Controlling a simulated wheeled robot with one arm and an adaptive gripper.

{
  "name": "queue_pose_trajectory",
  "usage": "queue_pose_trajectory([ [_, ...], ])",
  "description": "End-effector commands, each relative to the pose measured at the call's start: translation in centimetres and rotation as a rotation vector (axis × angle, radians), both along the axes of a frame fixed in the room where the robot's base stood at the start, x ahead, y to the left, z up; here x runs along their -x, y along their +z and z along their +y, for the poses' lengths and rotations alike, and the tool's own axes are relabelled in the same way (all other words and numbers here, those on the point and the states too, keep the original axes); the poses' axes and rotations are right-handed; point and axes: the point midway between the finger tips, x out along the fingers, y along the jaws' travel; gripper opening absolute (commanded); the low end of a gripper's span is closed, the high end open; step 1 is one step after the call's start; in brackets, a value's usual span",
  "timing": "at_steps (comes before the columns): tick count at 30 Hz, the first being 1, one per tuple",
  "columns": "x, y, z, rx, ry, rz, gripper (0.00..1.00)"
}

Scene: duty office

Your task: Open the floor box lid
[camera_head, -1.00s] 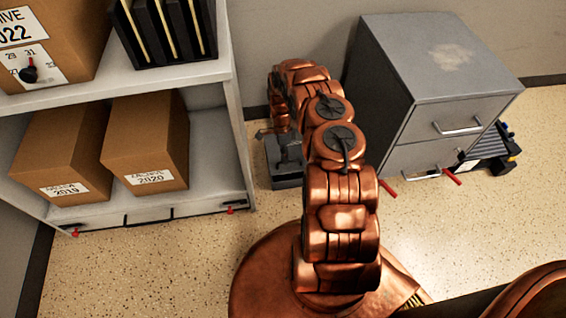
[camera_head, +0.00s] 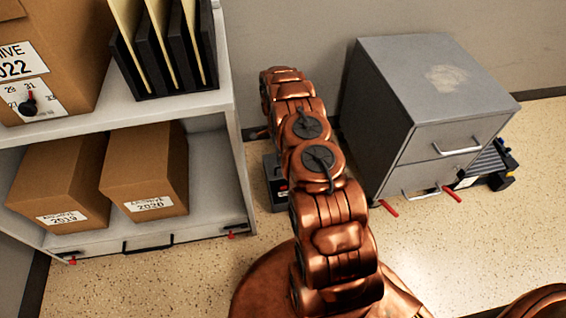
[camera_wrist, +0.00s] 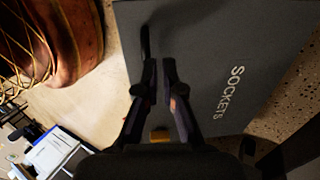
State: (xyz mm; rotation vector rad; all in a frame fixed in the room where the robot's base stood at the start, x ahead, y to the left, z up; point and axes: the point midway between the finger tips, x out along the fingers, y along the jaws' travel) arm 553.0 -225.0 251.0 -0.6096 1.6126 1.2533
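The floor box (camera_head: 275,188) is a dark grey box on the floor between the shelf unit and the filing cabinet. My copper arm hides much of it in the head view. In the wrist view its lid (camera_wrist: 215,55) fills the middle and right, lies flat and closed as far as I can tell, and reads "SOCKETS". A dark narrow bar (camera_wrist: 145,40), perhaps a handle, shows on the lid just beyond my fingertips. My gripper (camera_wrist: 159,64) is over the lid, its fingertips a small gap apart with nothing seen between them. Whether it touches the lid is unclear.
The shelf unit (camera_head: 215,182) with cartons (camera_head: 145,170) stands left of the box. The grey filing cabinet (camera_head: 425,110) stands to the right, with red-handled items (camera_head: 388,208) at its base. Speckled floor in front is partly open.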

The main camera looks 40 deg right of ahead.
Motion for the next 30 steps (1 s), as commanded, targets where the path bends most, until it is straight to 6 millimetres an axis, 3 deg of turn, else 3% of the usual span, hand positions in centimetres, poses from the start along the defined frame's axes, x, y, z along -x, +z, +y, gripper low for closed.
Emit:
queue_pose_trajectory([
  [7,0.6,-0.1,-0.8,-0.004,-0.016,0.007,0.35],
  [18,0.5,0.2,-0.6,-0.006,-0.013,0.009,0.35],
  [23,-0.3,1.8,-0.9,-0.006,-0.013,0.007,0.35],
  [30,-2.3,5.9,-1.7,-0.004,-0.013,0.007,0.35],
])
